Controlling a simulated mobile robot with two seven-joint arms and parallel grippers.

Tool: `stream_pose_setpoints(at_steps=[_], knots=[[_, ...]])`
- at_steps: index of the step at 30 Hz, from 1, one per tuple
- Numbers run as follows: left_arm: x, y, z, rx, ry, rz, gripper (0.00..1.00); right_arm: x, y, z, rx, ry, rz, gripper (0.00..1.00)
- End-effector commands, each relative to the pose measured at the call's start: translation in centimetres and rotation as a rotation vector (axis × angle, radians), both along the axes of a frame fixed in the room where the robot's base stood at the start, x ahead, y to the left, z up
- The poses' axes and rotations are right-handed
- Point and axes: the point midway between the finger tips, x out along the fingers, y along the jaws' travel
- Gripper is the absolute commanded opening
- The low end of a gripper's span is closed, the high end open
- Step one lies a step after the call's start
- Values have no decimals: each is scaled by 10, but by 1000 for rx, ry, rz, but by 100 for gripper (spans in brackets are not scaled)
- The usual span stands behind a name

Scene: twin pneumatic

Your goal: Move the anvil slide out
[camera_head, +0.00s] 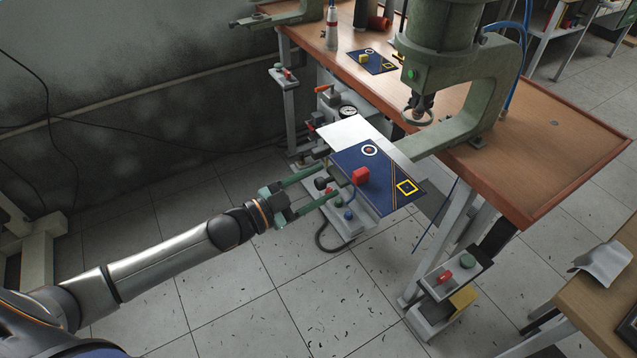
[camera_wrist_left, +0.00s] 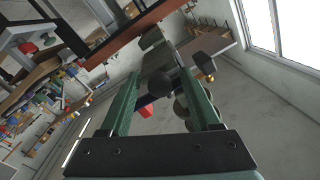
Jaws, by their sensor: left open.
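My right gripper is not in view.
A wooden table (camera_head: 555,130) bears the press and a second blue mat (camera_head: 372,61). A pressure gauge (camera_head: 348,112) and a white plate (camera_head: 352,131) are behind the slide. The tiled floor at left is mostly clear.

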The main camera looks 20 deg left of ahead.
Motion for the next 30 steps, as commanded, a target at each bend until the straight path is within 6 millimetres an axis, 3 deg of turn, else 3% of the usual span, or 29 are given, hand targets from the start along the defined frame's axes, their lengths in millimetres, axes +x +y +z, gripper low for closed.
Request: stream_pose_setpoints(at_steps=[8,30], knots=[[-8,5,-2,1,3,0,63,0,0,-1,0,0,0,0],[-94,64,-1,2,3,0,63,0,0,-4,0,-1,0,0]])
